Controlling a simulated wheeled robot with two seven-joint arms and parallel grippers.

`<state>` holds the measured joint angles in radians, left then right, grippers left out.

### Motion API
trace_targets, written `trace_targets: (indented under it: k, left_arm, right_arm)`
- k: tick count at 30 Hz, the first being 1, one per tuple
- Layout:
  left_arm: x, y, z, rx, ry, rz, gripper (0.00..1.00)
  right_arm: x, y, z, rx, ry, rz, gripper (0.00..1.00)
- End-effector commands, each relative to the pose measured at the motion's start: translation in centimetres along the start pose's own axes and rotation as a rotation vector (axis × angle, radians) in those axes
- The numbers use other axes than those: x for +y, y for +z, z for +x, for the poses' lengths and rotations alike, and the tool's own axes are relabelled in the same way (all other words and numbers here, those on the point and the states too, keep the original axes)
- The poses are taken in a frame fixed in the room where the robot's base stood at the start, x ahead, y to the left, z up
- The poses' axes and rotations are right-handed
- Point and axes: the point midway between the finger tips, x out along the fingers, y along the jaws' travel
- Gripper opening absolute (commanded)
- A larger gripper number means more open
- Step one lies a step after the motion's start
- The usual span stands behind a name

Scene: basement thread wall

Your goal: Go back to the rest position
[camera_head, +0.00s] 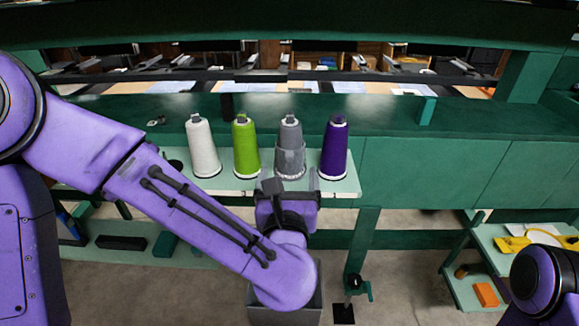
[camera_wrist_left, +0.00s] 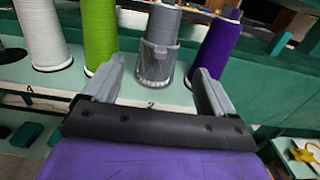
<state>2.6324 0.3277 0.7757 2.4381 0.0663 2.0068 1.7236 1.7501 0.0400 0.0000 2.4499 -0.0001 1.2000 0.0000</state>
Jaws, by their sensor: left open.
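My left gripper (camera_head: 287,182) is in front of the shelf, just before the grey thread cone (camera_head: 291,135). In the left wrist view my left gripper (camera_wrist_left: 160,88) has its two fingers apart, with nothing between them. The grey cone (camera_wrist_left: 158,50) stands upright beyond the fingertips, in a clear-looking cup or sleeve around its lower part. My right gripper is not in view; only a dark and purple part of my right arm shows at the lower right of the head view.
White (camera_head: 202,147), green (camera_head: 245,147) and purple (camera_head: 335,147) cones stand beside the grey one on a pale green shelf (camera_head: 345,187). A grey bin (camera_head: 262,317) is below my left wrist. A side shelf (camera_head: 500,262) at right holds yellow and orange items.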

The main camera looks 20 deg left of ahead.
Motion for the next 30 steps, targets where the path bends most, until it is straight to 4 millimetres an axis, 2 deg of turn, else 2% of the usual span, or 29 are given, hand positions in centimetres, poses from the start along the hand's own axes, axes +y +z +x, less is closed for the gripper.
trace_targets:
  k: [2, 3, 7, 13, 14, 16, 17, 19, 20, 21, 23, 24, 26, 27, 30]
  left_arm:
    - [0.0, -0.3, -2.0, -0.002, -0.004, 0.001, 0.86]
    - [0.0, -0.9, -2.4, -0.003, 0.001, -0.004, 0.86]
    - [0.0, -0.6, -3.7, -0.002, 0.000, -0.003, 0.86]
    - [0.0, -0.1, -4.2, 0.001, 0.000, 0.004, 0.86]
    - [0.0, -0.3, -4.1, 0.006, 0.000, 0.017, 0.86]
    - [0.0, -2.0, -3.5, 0.041, -0.008, 0.113, 0.86]
    - [0.1, -3.4, -3.1, 0.068, -0.015, 0.189, 0.86]
    - [0.6, -8.0, -2.1, 0.156, -0.056, 0.443, 0.86]
    - [0.9, -10.6, -1.8, 0.201, -0.086, 0.576, 0.86]
    - [1.7, -14.2, -1.7, 0.264, -0.138, 0.764, 0.86]
    - [3.1, -19.6, -2.1, 0.350, -0.242, 1.043, 0.86]
    - [4.3, -23.0, -2.9, 0.402, -0.325, 1.222, 0.86]
    - [6.5, -27.8, -4.5, 0.468, -0.470, 1.476, 0.86]
    - [8.2, -30.7, -5.9, 0.506, -0.581, 1.638, 0.86]
    - [12.9, -36.9, -10.3, 0.562, -0.904, 1.999, 0.86]
  right_arm:
    - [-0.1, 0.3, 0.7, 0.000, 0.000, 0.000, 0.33]
    - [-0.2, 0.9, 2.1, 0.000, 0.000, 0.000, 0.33]
    - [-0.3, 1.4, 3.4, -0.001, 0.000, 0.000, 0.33]
    - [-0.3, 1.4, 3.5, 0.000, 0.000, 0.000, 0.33]
    - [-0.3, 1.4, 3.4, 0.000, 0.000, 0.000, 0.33]
    - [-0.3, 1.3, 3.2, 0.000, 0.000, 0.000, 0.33]
    - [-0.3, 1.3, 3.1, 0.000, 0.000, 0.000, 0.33]
    - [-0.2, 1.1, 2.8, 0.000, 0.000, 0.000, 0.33]
    - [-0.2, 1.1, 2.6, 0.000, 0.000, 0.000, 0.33]
    - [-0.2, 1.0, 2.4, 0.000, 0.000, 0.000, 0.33]
    - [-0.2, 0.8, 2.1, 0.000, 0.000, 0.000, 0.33]
    - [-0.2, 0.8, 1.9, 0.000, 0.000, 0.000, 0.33]
    - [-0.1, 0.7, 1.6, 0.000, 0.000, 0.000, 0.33]
    - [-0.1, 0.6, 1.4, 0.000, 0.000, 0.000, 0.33]
    - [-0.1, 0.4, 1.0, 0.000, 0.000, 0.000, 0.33]
